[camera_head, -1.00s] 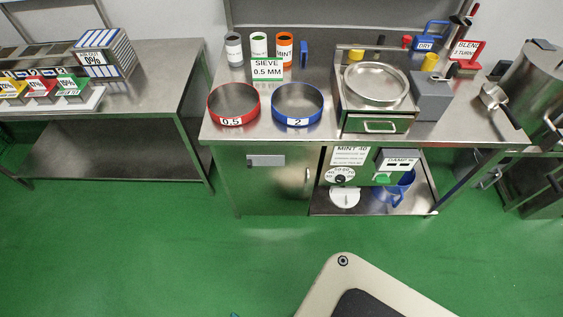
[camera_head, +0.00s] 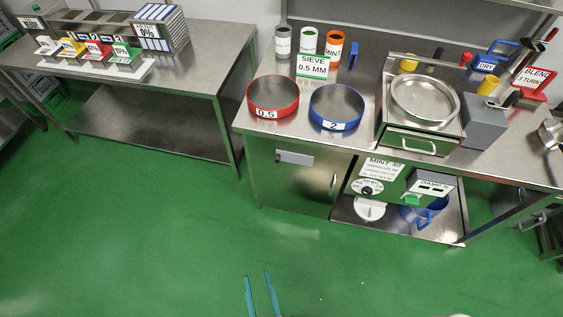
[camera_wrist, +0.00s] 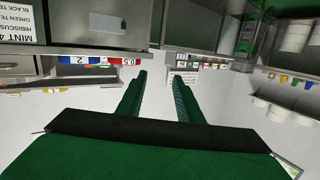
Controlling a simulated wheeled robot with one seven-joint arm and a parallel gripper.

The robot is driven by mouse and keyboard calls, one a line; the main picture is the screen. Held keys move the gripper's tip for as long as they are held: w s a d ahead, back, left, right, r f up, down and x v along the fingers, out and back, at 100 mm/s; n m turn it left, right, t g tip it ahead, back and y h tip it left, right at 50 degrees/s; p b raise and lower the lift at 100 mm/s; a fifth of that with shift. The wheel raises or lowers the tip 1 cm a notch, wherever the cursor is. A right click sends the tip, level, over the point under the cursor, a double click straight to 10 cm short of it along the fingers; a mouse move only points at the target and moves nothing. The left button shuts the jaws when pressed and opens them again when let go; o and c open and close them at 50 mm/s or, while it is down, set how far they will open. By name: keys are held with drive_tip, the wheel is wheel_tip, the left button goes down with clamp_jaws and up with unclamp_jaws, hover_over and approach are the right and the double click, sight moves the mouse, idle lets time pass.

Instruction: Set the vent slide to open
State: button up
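A pale rectangular plate (camera_head: 294,157) sits near the top of the front of the steel cabinet (camera_head: 292,188) under the right-hand bench. It may be the vent slide, but no label or open/shut mark on it is readable. It also shows in the wrist view (camera_wrist: 108,23), which is upside down. My gripper (camera_head: 258,274) is low in the head view, over the green floor in front of the cabinet and well apart from the plate. Its two teal fingers stand apart with nothing between them, as the wrist view also shows (camera_wrist: 159,78).
The cabinet has an upright handle (camera_head: 333,184). Right of it are a dial panel (camera_head: 370,189), a grey box (camera_head: 430,186) and a blue jug (camera_head: 427,212) on the lower shelf. Red (camera_head: 273,97) and blue (camera_head: 336,107) sieves stand above. The floor in front is clear.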

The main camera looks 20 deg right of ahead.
drive_tip(key=w+d+f+m+h, duration=0.2)
drive_tip(key=w+f+h, duration=0.15)
drive_tip(key=w, duration=0.45)
drive_tip(key=w+d+f+m+h, duration=0.25)
drive_tip(key=w+f, duration=0.25)
drive_tip(key=w, duration=0.4)
drive_tip(key=m+g+h, duration=0.1)
drive_tip(key=h, duration=0.2)
approach(277, 160)
drive_tip(key=x, duration=0.9)
